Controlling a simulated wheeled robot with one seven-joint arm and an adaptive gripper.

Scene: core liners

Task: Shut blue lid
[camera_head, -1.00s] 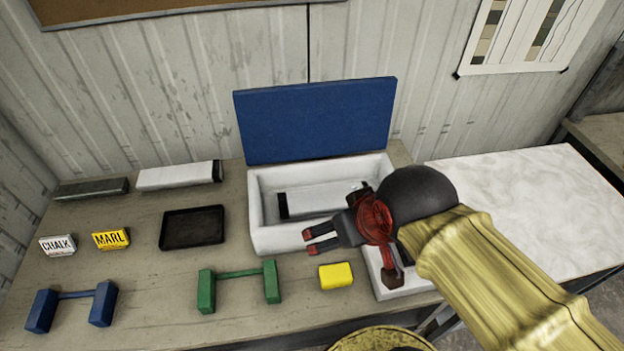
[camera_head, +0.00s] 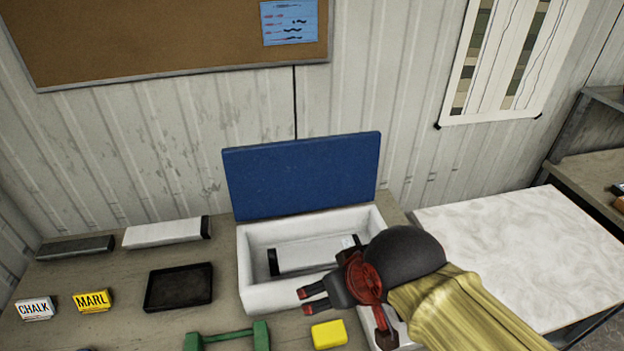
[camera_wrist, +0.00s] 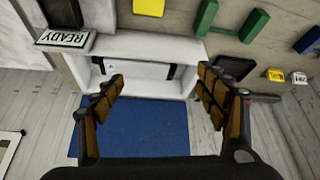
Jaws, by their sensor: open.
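The blue lid (camera_head: 302,175) stands raised, nearly upright, at the back edge of a white box (camera_head: 262,299). A white liner with black ends (camera_head: 310,254) lies inside the box. In the wrist view the blue lid (camera_wrist: 128,130) shows below the box (camera_wrist: 150,47), between and beyond my fingers. My gripper (camera_head: 312,294) is open and empty, in front of the box's right part in the head view, with its fingers pointing left. It appears apart from the lid. My arm hides the box's right front corner. In the wrist view my gripper (camera_wrist: 160,85) has its fingers spread wide.
A yellow block (camera_head: 329,334), a green stand (camera_head: 227,340) and a black tray (camera_head: 178,287) lie in front and left. CHALK (camera_head: 37,309) and MARL (camera_head: 91,301) blocks sit farther left. A READY sign (camera_wrist: 65,38) shows in the wrist view. A pale slab (camera_head: 530,250) is at right.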

